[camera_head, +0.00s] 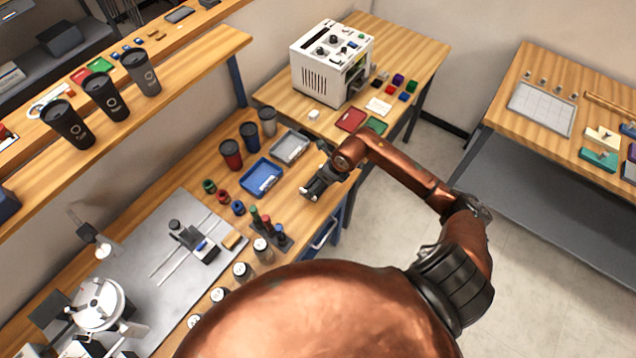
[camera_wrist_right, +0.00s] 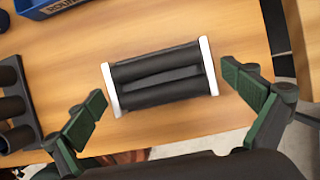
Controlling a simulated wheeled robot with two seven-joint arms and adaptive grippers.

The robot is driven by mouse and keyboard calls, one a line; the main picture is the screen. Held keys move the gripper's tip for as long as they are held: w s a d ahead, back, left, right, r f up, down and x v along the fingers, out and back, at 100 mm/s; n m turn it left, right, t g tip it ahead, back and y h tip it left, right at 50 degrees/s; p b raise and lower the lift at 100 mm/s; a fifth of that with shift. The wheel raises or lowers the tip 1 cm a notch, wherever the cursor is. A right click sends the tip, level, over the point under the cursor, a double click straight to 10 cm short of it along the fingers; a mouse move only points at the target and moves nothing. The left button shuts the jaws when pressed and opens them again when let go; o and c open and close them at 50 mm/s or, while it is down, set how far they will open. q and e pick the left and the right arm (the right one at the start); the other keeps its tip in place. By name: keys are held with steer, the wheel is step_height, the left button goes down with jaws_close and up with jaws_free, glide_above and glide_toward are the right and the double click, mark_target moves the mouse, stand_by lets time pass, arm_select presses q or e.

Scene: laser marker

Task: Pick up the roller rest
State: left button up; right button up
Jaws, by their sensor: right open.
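The roller rest (camera_wrist_right: 158,78) lies on the wooden bench top (camera_wrist_right: 200,25) in the right wrist view. It has dark, parallel rollers between two white end plates. My right gripper (camera_wrist_right: 168,97) is open and empty, its green-padded fingers spread at the near corners of the rest, one to each side. No contact is visible. In the head view my right gripper (camera_head: 317,182) is over the right edge of the bench, and I cannot clearly separate the rest from the fingers there. My left gripper is not in view.
A blue tray (camera_head: 261,178) and a grey tray (camera_head: 290,147) lie left of and behind my gripper. A black rack (camera_head: 277,238) with rollers or handles stands nearer, also at the left in the wrist view (camera_wrist_right: 14,105). A white machine (camera_head: 328,65) stands at the back.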

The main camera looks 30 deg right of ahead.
steer(key=shift+w+f, duration=0.1)
steer(key=shift+f, duration=0.15)
steer(key=shift+c, duration=0.6)
steer(key=c, duration=1.3)
steer(key=shift+r, duration=0.1)
steer(key=shift+c, duration=0.2)
